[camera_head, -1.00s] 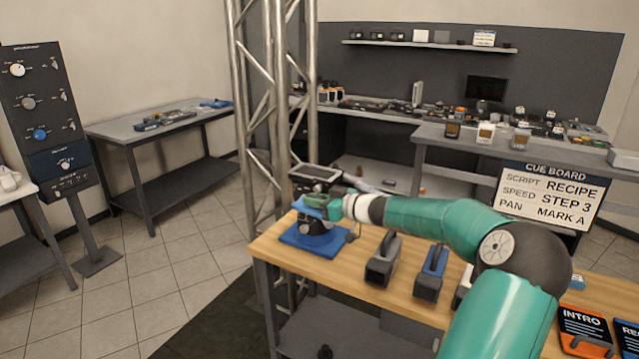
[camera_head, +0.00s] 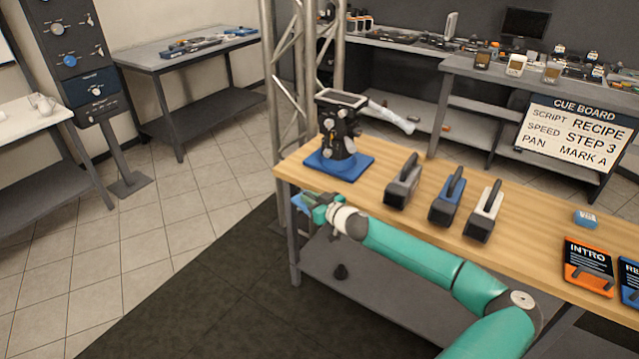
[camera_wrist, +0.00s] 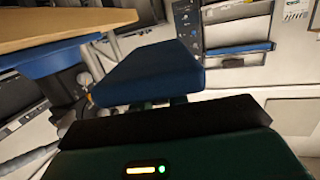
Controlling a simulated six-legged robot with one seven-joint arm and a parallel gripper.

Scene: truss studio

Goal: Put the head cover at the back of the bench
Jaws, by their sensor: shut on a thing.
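My gripper (camera_head: 318,208) is shut on the blue head cover (camera_head: 299,203), just off the left front corner of the wooden bench (camera_head: 392,166), at about bench-top height or a little lower. In the wrist view the cover (camera_wrist: 150,68) is a broad blue slab in front of the dark jaws; the fingertips are mostly hidden. The bench top (camera_wrist: 60,27) shows at the upper left there. The black camera head (camera_head: 340,128) stands uncovered on a blue base (camera_head: 318,165) at the bench's left end, with a pale handle sticking out to the right.
Black (camera_head: 403,186), blue (camera_head: 446,203) and white (camera_head: 484,215) handled blocks stand in a row along the bench. A small blue item (camera_head: 585,218) and an orange INTRO card (camera_head: 588,268) lie farther right. A metal truss (camera_head: 285,75) rises behind the left end.

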